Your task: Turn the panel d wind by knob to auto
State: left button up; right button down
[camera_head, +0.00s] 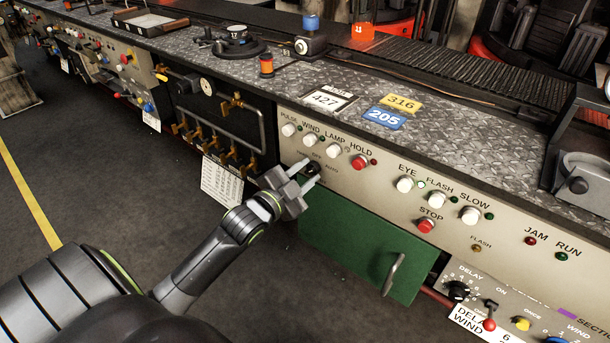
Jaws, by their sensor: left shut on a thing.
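The beige panel (385,165) has a small black knob (326,185) below the row of buttons labelled PULSE, WIND, LAMP and HOLD. My right gripper is not in view.
A green drawer front (350,250) with a metal handle (394,273) is below the knob. White buttons (405,184) and a red STOP button (426,225) are to the right. Brass valves and pipes (235,130) are to the left. The floor in front is clear.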

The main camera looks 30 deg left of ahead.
pick_arm(q)
jog(key=shift+f, duration=0.1)
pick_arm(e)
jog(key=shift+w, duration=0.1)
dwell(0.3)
pick_arm(q)
jog(key=o, duration=1)
jog(key=shift+c, duration=0.2)
jog(key=shift+s, duration=0.1)
pick_arm(e)
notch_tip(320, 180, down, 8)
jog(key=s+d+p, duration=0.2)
jog(key=p, duration=0.2)
pick_arm(q)
jog(key=s+a+b, duration=0.1)
jog(key=s+b, duration=0.4)
jog(key=s, duration=1.2)
jog(key=shift+a, duration=0.2)
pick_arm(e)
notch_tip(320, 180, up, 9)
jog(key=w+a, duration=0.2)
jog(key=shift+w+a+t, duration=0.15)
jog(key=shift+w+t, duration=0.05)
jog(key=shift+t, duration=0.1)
pick_arm(q)
jog(key=shift+s, duration=0.1)
